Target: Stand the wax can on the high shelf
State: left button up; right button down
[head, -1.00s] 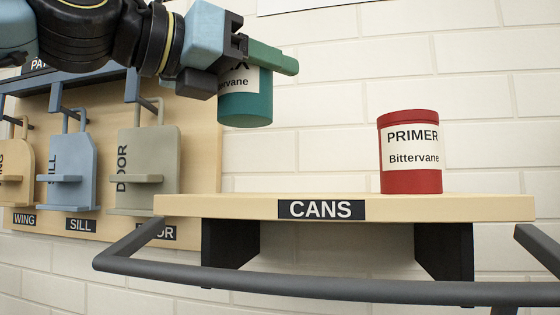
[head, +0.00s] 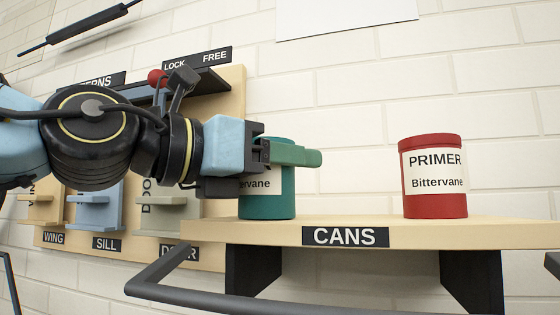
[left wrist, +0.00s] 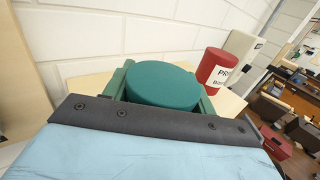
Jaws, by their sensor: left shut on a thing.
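The teal wax can (head: 268,205) is upright at the left end of the high shelf (head: 420,233), which bears a CANS label. Its base looks to be at the shelf top; I cannot tell whether it bears its full weight there. My left gripper (head: 295,154) is shut on the can, one green finger across its upper part. The gripper hides part of the can's label. In the left wrist view the can's round teal lid (left wrist: 162,86) sits between the two green fingers. My right gripper is not in view.
A red primer can (head: 434,177) stands on the shelf to the right, with clear shelf between the cans. A dark rail (head: 190,285) runs in front below the shelf. A pattern board (head: 225,215) with hanging templates and a red-knobbed lock lever (head: 157,77) is at left.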

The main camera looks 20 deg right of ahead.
pick_arm(q)
jog(key=o, duration=1.2)
jog(key=shift+r, duration=0.15)
jog(key=b+v, duration=0.3)
jog(key=v, duration=0.7)
jog(key=shift+s+a, duration=0.1)
jog(key=shift+a, duration=0.25)
jog(key=shift+s+a, duration=0.25)
jog(key=shift+a, duration=0.4)
